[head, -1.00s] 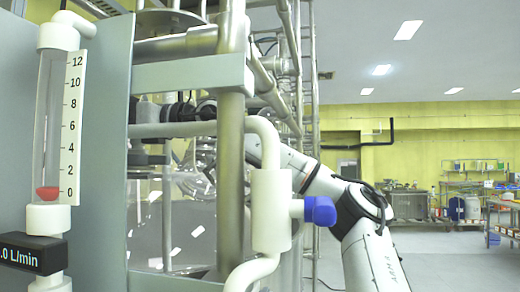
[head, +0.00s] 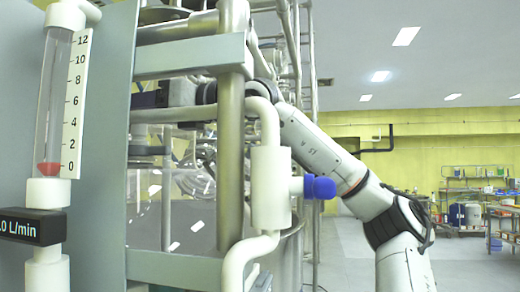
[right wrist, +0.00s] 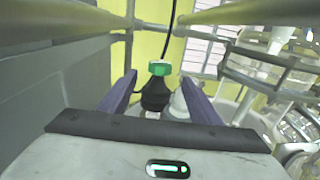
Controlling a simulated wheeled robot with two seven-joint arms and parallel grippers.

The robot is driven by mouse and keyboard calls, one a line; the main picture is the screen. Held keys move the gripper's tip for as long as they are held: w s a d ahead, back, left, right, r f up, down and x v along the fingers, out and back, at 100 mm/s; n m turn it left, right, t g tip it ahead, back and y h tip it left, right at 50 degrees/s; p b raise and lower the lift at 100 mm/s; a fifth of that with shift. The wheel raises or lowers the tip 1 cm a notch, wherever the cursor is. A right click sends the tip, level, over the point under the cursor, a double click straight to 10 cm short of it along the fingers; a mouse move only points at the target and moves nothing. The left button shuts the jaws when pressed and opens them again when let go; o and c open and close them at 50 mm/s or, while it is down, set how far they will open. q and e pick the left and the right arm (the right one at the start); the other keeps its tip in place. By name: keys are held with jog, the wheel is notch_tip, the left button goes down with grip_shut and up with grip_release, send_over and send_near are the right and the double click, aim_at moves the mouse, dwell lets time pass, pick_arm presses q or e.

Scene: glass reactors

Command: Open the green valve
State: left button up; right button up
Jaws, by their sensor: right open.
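The green valve (right wrist: 160,69) shows in the right wrist view as a green cap on a black body, beside a white fitting (right wrist: 180,104). My right gripper (right wrist: 160,80) is open, with its two purple fingers on either side of the valve. I cannot tell whether either finger touches it. In the head view my right arm reaches in from the right behind the white pipe, and its dark gripper end (head: 150,98) is partly hidden by the metal frame. The green cap cannot be made out there. My left gripper is not in view.
A blue-knobbed valve (head: 319,187) on a white pipe (head: 269,190) stands in front of my right arm. Metal posts and rails (head: 231,140) surround the glassware. A flow meter (head: 56,105) is at the left. Metal rails (right wrist: 230,14) cross above the gripper.

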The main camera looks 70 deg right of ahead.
jog(key=d+m+t+y, duration=0.1)
jog(key=d+m, duration=0.1)
jog(key=s+d+r+m+t+y+b, duration=0.1)
jog(key=d+m, duration=0.1)
jog(key=s+d+r+m+t, duration=0.1)
jog(key=m, duration=0.2)
jog(key=shift+s+d+y+b, duration=0.25)
jog(key=shift+d+y+b, duration=0.05)
jog(key=shift+d+y, duration=0.1)
jog(key=s+d+f+t+h, duration=0.1)
jog(key=s+d+f+h, duration=0.1)
jog(key=s+d, duration=0.4)
jog(key=s+d+f+m+t+h, duration=0.1)
jog(key=s+d+f+t, duration=0.1)
jog(key=s+d+f, duration=0.2)
jog(key=shift+s+d+f+h+b, duration=0.4)
jog(key=shift+s+d, duration=1.3)
jog(key=shift+s, duration=1)
